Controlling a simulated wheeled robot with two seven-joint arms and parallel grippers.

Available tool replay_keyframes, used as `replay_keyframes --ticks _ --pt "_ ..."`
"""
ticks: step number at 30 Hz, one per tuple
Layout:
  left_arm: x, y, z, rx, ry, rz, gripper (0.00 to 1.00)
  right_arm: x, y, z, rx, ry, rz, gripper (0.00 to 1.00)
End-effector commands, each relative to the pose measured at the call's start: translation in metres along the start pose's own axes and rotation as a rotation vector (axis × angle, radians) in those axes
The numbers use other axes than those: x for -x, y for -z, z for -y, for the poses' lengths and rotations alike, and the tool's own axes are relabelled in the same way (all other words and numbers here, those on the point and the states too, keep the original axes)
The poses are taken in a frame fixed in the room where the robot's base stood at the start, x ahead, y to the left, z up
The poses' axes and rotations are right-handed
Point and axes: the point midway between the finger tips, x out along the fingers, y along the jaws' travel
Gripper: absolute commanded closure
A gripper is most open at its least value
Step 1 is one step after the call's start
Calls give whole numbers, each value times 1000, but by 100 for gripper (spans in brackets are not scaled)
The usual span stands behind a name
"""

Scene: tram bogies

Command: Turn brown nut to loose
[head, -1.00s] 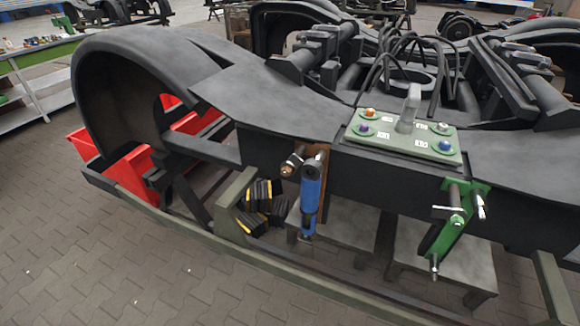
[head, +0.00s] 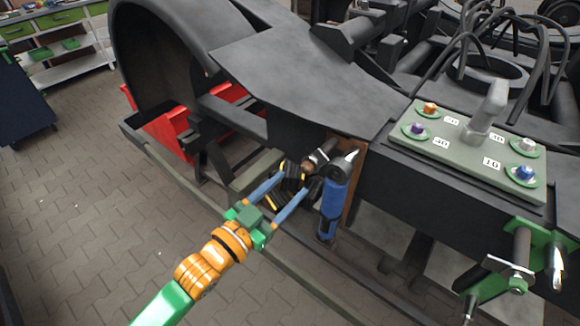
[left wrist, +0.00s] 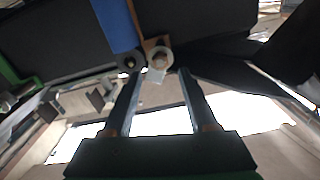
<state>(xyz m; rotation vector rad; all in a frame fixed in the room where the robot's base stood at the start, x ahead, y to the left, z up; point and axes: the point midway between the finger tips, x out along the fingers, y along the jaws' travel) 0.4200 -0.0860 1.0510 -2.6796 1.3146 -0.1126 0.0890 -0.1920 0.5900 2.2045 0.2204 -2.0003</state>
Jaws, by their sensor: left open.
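The brown nut (head: 308,165) sits on a bolt end beside the brown bracket (head: 354,190) and the blue damper (head: 333,202) on the bogie's side. My left gripper (head: 300,180) reaches up from the lower left, open, with its fingertips close to the nut. In the left wrist view the round nut (left wrist: 159,60) lies just beyond and between the two fingertips (left wrist: 159,74), with the blue damper (left wrist: 117,24) beside it. I cannot tell whether the fingers touch the nut. My right gripper is in neither view.
The dark bogie frame (head: 290,75) spreads above the nut. A green panel (head: 453,165) with coloured knobs and a lever lies on its right. A green bracket (head: 490,285) hangs at the lower right. The paved floor (head: 80,225) at left is clear.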

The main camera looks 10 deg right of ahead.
Motion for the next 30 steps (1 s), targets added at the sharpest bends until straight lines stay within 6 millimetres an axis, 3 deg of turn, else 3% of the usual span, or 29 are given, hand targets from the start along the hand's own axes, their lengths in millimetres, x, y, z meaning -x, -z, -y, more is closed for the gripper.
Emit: replay_keyframes --ticks 3,7,18,20,25,30 --pt "-26 3 1 2 1 0 41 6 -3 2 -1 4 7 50" --pt "-44 1 1 1 3 1 41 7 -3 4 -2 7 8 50" --pt "-54 0 1 1 3 2 41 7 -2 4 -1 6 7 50" --pt "-54 0 1 1 3 2 52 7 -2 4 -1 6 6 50" --pt "-54 -1 1 1 3 2 98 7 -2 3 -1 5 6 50" --pt "-54 -1 1 2 4 3 100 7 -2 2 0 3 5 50"
